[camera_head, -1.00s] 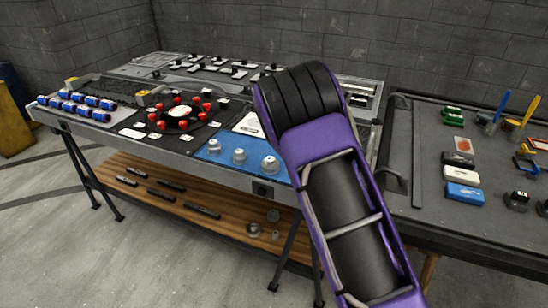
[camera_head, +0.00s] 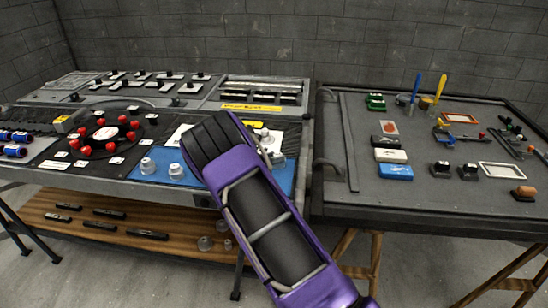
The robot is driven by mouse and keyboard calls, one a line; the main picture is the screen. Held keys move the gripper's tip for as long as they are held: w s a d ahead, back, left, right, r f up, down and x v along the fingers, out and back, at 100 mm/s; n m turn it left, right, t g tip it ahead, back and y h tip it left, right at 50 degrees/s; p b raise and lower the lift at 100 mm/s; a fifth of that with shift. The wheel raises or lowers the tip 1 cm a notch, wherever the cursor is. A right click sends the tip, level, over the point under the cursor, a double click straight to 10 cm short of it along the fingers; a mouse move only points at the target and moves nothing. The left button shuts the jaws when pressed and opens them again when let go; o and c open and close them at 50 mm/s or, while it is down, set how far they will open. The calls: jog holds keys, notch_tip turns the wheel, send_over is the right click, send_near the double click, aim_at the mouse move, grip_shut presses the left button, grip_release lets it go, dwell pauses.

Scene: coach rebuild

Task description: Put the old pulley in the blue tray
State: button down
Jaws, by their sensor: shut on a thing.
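The blue tray (camera_head: 170,176) lies at the front of the left bench, its right part cut across by my purple arm. Two silver pulley-like parts stand upright on it, one at the left (camera_head: 147,166) and one nearer the middle (camera_head: 188,170). My gripper (camera_head: 272,150) shows only in part, as grey pieces just past the right side of my arm's end, over the right end of the tray. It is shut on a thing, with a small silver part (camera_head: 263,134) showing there. My arm hides most of the grip.
A ring of red knobs (camera_head: 107,134) and blue cylinders (camera_head: 14,151) are left of the tray. The right bench (camera_head: 350,205) holds blocks, a blue box (camera_head: 395,172), a pen cup (camera_head: 408,100) and small tools. A wooden shelf (camera_head: 120,245) below carries dark bars and round metal parts.

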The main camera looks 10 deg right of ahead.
jog(key=c, duration=1)
grip_release()
jog(key=shift+f, duration=0.1)
jog(key=o, duration=0.5)
jog(key=shift+r, duration=0.2)
jog(key=v, duration=1.2)
